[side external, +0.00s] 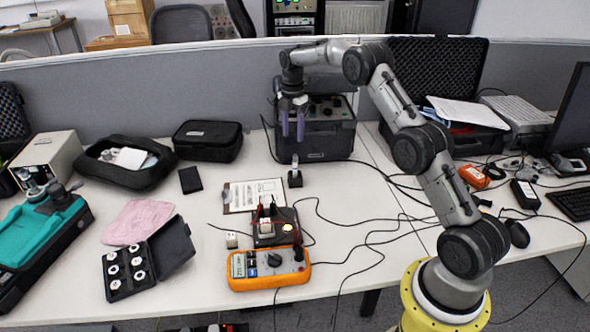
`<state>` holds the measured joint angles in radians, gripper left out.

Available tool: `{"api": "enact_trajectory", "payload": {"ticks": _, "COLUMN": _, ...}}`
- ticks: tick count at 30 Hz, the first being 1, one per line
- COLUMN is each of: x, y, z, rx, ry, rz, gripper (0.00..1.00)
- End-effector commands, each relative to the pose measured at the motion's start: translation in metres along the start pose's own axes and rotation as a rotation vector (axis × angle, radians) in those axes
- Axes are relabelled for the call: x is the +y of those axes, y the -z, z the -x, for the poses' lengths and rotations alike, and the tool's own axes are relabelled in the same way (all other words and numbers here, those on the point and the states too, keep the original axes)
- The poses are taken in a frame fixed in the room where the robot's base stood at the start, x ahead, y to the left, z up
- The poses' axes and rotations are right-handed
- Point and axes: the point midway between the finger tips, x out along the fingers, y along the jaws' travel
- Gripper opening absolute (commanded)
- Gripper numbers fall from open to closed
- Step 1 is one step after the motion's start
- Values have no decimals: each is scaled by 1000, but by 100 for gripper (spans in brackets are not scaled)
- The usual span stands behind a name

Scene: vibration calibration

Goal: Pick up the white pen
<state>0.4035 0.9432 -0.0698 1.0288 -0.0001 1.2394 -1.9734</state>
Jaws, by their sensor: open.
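My gripper (292,130) hangs with its purple-grey fingers pointing down, apart and with nothing seen between them. It is in front of the dark equipment case at the back middle of the table. Below the fingers, a small white upright piece (295,162) stands on a small black block (295,180). It may be the white pen, but it is too small to tell. A clipboard with a printed sheet (262,192) lies just in front and to the left; I see no clear pen on it.
An orange multimeter (270,268) and a small red-and-black device (268,228) sit in front, with loose black cables (345,225) to their right. An open black case of white discs (128,272), a pink cloth (138,221) and a black pouch (208,140) lie left.

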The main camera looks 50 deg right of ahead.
Motion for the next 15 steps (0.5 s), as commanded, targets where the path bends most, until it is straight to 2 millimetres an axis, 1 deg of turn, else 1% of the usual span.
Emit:
{"api": "enact_trajectory", "payload": {"ticks": 3, "x": -2, "y": 1, "z": -23, "rx": 2, "ry": 5, "rz": 1, "gripper": 55}}
{"api": "enact_trajectory", "payload": {"ticks": 9, "x": -1, "y": 1, "z": -58, "rx": 1, "ry": 3, "rz": 1, "gripper": 55}}
{"api": "enact_trajectory", "payload": {"ticks": 12, "x": -1, "y": 1, "z": -68, "rx": 1, "ry": 2, "rz": 1, "gripper": 55}}
{"api": "enact_trajectory", "payload": {"ticks": 15, "x": -1, "y": 1, "z": -73, "rx": 0, "ry": 1, "rz": 1, "gripper": 55}}
